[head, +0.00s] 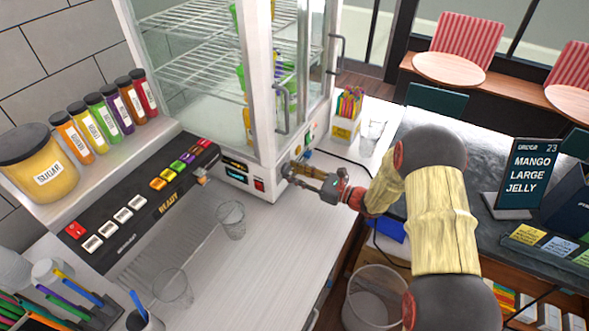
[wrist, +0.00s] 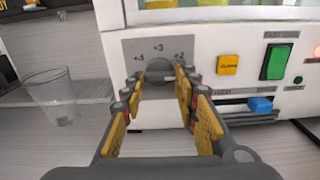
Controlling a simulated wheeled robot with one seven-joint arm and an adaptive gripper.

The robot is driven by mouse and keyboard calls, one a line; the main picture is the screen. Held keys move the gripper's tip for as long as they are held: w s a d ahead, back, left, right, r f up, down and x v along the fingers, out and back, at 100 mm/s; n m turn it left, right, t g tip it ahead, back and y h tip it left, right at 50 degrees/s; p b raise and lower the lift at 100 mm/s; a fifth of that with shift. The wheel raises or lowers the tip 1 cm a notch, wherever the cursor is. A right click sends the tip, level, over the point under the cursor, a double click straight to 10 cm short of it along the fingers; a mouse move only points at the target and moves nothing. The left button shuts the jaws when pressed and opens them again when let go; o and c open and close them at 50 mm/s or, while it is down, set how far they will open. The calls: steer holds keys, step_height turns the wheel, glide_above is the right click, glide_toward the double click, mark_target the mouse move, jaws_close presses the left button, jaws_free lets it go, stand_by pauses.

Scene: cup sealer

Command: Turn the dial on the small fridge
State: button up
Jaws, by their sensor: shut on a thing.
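The small fridge (head: 268,150) is a white cabinet with glass doors, standing on the counter in the head view. Its lower front panel (wrist: 205,50) fills the wrist view. A round grey dial (wrist: 159,70) sits on a grey plate with printed number marks. My gripper (wrist: 161,82) is shut on the dial, with a yellow-padded finger on each side of it. The fingers partly cover the dial, so its pointer is hard to read. In the head view my gripper (head: 294,170) reaches the fridge's lower panel from the right.
A yellow button (wrist: 228,65), a green switch (wrist: 275,62) and a blue lever (wrist: 260,105) are right of the dial. A clear cup (wrist: 52,95) stands to the left. The black dispenser panel (head: 140,205) lies left of the fridge. The counter front is mostly clear.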

steer(key=shift+f+m+p, duration=0.1)
steer(key=shift+m+p, duration=0.35)
steer(key=shift+m, duration=0.35)
steer(key=shift+s, duration=0.1)
steer(key=o, duration=1)
steer(key=shift+o, duration=0.8)
steer(key=v, duration=1.2)
